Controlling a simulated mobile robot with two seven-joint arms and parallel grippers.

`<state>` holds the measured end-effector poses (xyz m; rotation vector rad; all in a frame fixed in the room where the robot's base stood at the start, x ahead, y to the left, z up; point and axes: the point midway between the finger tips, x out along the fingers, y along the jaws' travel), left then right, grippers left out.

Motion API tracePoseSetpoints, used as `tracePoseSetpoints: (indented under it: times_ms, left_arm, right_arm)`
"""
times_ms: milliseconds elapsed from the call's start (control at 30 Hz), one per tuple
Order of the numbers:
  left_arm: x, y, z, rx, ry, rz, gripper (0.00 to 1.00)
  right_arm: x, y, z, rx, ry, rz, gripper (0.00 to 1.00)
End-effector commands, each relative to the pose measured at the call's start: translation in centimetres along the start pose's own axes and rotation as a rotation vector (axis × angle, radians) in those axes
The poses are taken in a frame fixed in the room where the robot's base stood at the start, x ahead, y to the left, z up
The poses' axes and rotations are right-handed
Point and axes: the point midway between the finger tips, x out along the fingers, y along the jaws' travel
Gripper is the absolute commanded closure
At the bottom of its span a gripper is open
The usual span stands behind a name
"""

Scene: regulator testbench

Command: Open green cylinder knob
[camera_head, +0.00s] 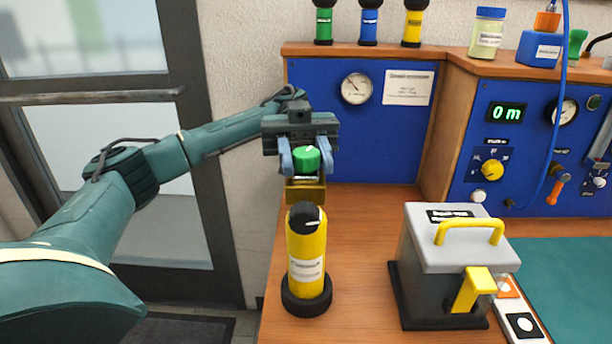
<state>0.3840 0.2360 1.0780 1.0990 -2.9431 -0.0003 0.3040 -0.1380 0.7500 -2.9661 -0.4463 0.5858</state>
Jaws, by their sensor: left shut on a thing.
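The green knob (307,160) has a white mark on its top and sits between the fingers of my left gripper (305,160). Below the knob is a brass-coloured block (306,191). The cylinder body beneath it is hidden behind a yellow cylinder (306,255). My right gripper is not in view.
The yellow cylinder with a black knob stands upright in front, in a black base. A grey box (455,245) with a yellow handle stands to its right. Behind are a blue panel with a gauge (356,88) and a console (545,150). Small cylinders stand on the shelf above.

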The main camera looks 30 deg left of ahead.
Motion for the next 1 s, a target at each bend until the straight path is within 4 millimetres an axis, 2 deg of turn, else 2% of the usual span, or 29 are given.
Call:
tracePoseSetpoints:
  times_ms: [500,533,767,1000]
  left_arm:
    - [0.05,-0.03,0.04,-0.001,0.001,0.012,0.89]
    - [0.05,-0.03,0.04,-0.001,0.001,0.012,0.64]
    - [0.03,-0.03,0.02,-0.001,0.001,0.011,0.46]
    - [0.02,-0.02,-0.12,0.0,0.0,0.01,0.46]
  right_arm:
    - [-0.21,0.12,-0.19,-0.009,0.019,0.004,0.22]
    - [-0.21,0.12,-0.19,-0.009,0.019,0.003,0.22]
    - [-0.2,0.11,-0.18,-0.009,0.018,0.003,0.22]
    - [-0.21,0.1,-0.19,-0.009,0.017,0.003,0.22]
